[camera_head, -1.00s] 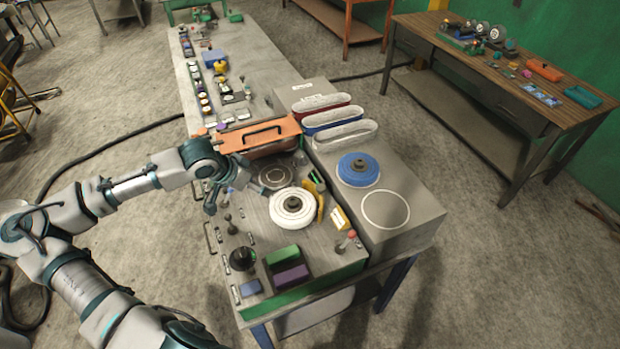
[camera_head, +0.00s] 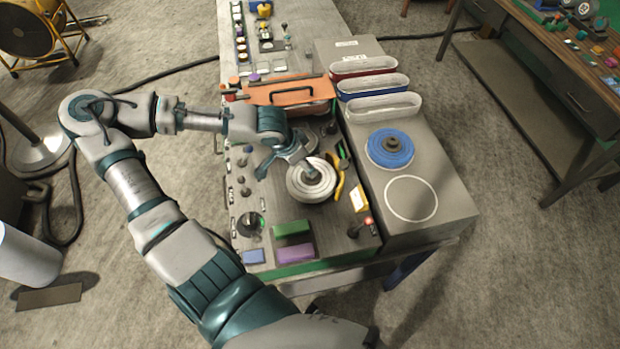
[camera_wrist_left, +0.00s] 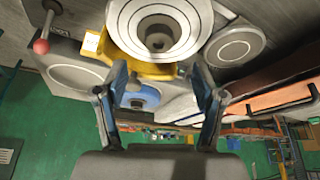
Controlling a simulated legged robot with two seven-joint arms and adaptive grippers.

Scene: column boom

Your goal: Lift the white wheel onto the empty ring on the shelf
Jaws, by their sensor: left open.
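The white wheel (camera_head: 309,186) lies flat on the workbench, with a dark hub at its middle. In the left wrist view the wheel (camera_wrist_left: 188,45) fills the top centre, just beyond the fingers. My left gripper (camera_head: 287,165) is open and empty, over the wheel's far left side in the head view; its spread fingers show in the left wrist view (camera_wrist_left: 164,85). I cannot tell whether a finger touches the hub. The empty ring (camera_head: 437,202) is a pale circle on the raised grey shelf (camera_head: 440,228), right of the wheel. My right gripper is out of view.
A blue wheel (camera_head: 390,158) sits on the shelf behind the empty ring. A yellow tool (camera_head: 339,187) lies close to the white wheel's right. An orange-lidded case (camera_head: 285,92) stands behind. Green (camera_head: 292,229) and purple (camera_head: 296,253) blocks are in front.

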